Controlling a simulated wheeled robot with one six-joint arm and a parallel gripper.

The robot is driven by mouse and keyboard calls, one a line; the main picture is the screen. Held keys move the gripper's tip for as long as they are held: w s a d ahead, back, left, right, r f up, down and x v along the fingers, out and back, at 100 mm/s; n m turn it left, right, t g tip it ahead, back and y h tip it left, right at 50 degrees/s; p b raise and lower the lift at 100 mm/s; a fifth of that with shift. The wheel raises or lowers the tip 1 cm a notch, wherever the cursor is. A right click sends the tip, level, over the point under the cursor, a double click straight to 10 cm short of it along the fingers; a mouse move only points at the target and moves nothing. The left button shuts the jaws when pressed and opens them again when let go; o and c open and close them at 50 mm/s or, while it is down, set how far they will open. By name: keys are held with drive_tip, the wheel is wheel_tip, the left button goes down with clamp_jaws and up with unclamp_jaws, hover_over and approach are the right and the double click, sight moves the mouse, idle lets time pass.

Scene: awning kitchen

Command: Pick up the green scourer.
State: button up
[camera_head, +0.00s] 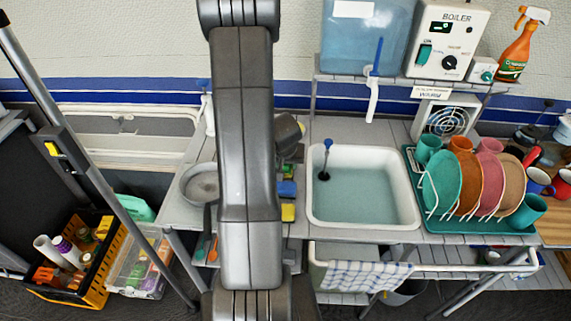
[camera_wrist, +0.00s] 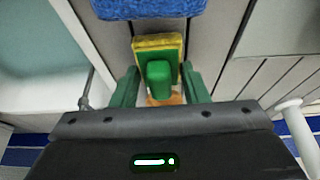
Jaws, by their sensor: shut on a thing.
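The green scourer (camera_wrist: 158,46) is a small block with a green face and a yellow edge. In the wrist view it sits upper middle, between the two green fingers of my gripper (camera_wrist: 160,76). My gripper is shut on it. In the head view a bit of green scourer (camera_head: 289,169) shows just right of my arm, which hides most of my gripper. A blue sponge (camera_wrist: 150,8) lies close beyond the scourer; it also shows in the head view (camera_head: 287,188).
A yellow sponge (camera_head: 288,212) lies in front of the blue one. The water-filled sink (camera_head: 313,205) is just to the right. A metal bowl (camera_head: 196,184) stands left of my arm. A dish rack (camera_head: 440,226) with plates is further right.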

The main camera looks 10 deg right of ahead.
wheel_tip(320, 180, up, 9)
drive_tip(key=p, duration=0.7)
drive_tip(key=o, duration=0.5)
drive_tip(key=shift+c, duration=0.2)
drive_tip(key=c, duration=0.3)
drive_tip(key=shift+f, duration=0.1)
